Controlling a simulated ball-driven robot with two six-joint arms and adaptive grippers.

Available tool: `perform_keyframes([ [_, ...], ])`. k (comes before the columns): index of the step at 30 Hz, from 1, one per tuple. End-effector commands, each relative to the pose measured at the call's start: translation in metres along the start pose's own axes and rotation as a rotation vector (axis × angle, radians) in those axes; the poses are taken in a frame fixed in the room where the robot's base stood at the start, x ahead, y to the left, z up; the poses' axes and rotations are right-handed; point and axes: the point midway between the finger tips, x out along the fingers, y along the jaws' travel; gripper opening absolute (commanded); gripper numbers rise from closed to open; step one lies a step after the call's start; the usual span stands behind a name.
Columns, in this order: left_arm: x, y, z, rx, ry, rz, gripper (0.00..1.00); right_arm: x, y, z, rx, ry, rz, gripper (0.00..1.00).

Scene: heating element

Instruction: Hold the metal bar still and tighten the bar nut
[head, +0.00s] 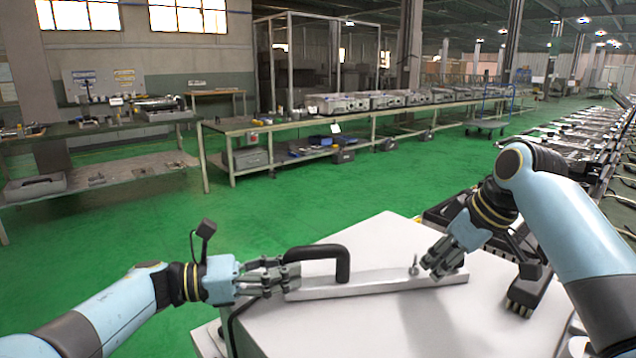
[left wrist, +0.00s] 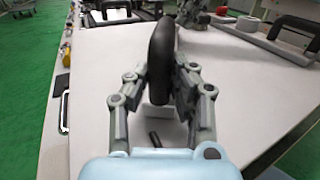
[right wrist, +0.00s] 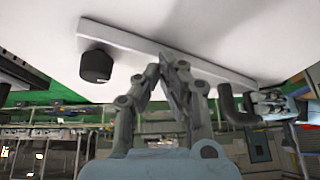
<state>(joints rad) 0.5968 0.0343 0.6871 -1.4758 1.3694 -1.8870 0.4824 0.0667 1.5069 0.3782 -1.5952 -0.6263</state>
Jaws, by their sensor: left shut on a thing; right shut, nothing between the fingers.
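The long pale metal bar (head: 375,283) lies on a white top, and it also shows in the right wrist view (right wrist: 130,39). A black bent handle (head: 325,250) rises at the bar's left part. My left gripper (head: 290,277) is shut on the handle, which stands between its fingers in the left wrist view (left wrist: 160,60). A small upright metal piece, seemingly the bar nut (head: 414,266), stands near the bar's right part. My right gripper (head: 430,268) is shut and empty just right of it, low over the bar. Contact cannot be told. In the right wrist view the fingers (right wrist: 170,62) hide the nut.
The white top (head: 340,335) is clear in front of the bar. A dark knob-like thing (right wrist: 97,65) shows beside the bar in the right wrist view. Benches (head: 245,125) with equipment stand behind, across open green floor (head: 160,225). A line of dark units (head: 590,130) runs at the right.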

Motion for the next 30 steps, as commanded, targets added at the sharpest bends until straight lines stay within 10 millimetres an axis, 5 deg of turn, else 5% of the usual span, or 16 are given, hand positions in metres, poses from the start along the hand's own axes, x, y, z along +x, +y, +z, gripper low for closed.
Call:
perform_keyframes([
  [30, 0.001, 0.000, 0.001, 0.001, -0.002, 0.000, 0.00, 0.001, -0.015, 0.000, 0.000, -0.001, -0.004, 0.00],
])
